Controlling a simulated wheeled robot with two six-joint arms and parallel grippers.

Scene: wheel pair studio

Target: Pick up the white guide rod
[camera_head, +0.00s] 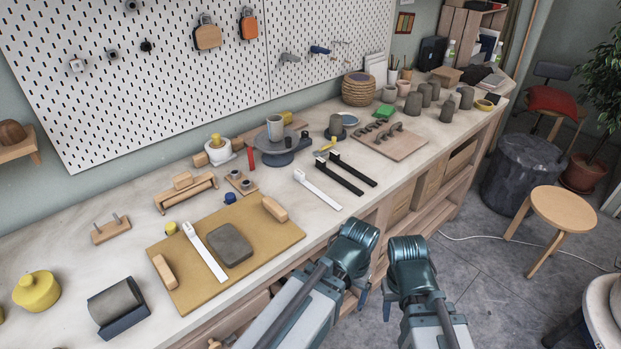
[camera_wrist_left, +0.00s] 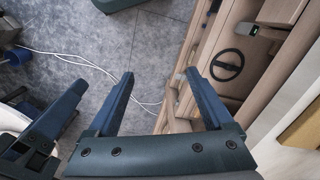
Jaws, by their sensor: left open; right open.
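Two white bars that could be the guide rod lie in the head view. One white rod (camera_head: 206,253) lies on the tan board beside a grey clay slab (camera_head: 230,245). The other white rod (camera_head: 317,189) lies on the bare bench to the right, near two black bars (camera_head: 346,174). My left gripper (camera_wrist_left: 158,76) is open and empty, its two fingers apart over the floor and the bench's side in the left wrist view. My right gripper (camera_head: 391,297) is open, off the bench's front edge; its fingers are partly hidden. Neither gripper touches a rod.
The tan board (camera_head: 265,246) also carries wooden blocks. A turntable with a grey cup (camera_head: 275,128) stands behind. A yellow pot (camera_head: 37,291) and a grey cylinder in a blue cradle (camera_head: 116,300) are at the left. A wooden stool (camera_head: 562,208) stands right.

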